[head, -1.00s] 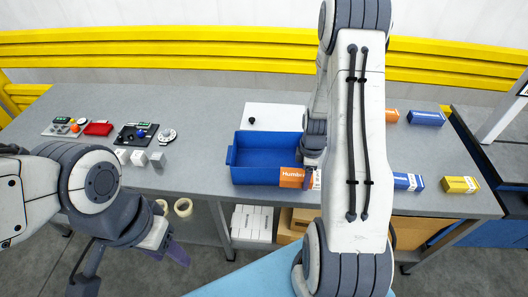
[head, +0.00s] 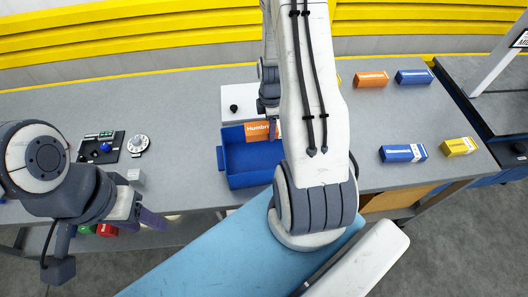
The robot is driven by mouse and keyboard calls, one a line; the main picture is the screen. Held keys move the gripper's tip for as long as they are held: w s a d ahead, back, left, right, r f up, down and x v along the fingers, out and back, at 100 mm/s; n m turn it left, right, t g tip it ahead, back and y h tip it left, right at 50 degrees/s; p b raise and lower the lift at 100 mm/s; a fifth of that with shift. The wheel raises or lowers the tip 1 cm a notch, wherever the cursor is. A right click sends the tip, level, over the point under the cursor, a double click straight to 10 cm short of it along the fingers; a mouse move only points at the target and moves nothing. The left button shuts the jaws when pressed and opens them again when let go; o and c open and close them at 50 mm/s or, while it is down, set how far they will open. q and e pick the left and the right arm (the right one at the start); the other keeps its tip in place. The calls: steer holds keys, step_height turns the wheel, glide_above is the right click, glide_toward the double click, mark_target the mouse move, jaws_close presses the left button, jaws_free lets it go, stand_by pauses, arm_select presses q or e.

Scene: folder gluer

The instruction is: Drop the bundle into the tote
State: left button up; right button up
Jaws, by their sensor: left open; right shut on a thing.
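The blue tote (head: 224,162) stands open on the grey table near the middle of the head view. An orange bundle (head: 257,131) with white lettering shows at the tote's back edge, over its opening. My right gripper (head: 270,118) is shut on this bundle from above; my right arm hides its fingertips and the bundle's right end. I cannot tell how far the bundle is above the tote's floor. My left gripper (head: 148,222) is open and empty, low at the left by the table's front edge.
A white box with a black knob (head: 240,95) stands behind the tote. On the right lie an orange bundle (head: 371,79), two blue bundles (head: 414,76) (head: 404,153) and a yellow one (head: 459,147). A control panel (head: 100,147) and dial (head: 138,145) are left.

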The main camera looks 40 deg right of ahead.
step_height(320, 180, down, 6)
steer(key=b, duration=0.4)
steer(key=shift+r, duration=0.25)
steer(key=o, duration=1.5)
steer(key=shift+o, duration=0.2)
step_height(320, 180, up, 10)
steer(key=shift+r+b, duration=0.25)
steer(key=shift+b, duration=0.9)
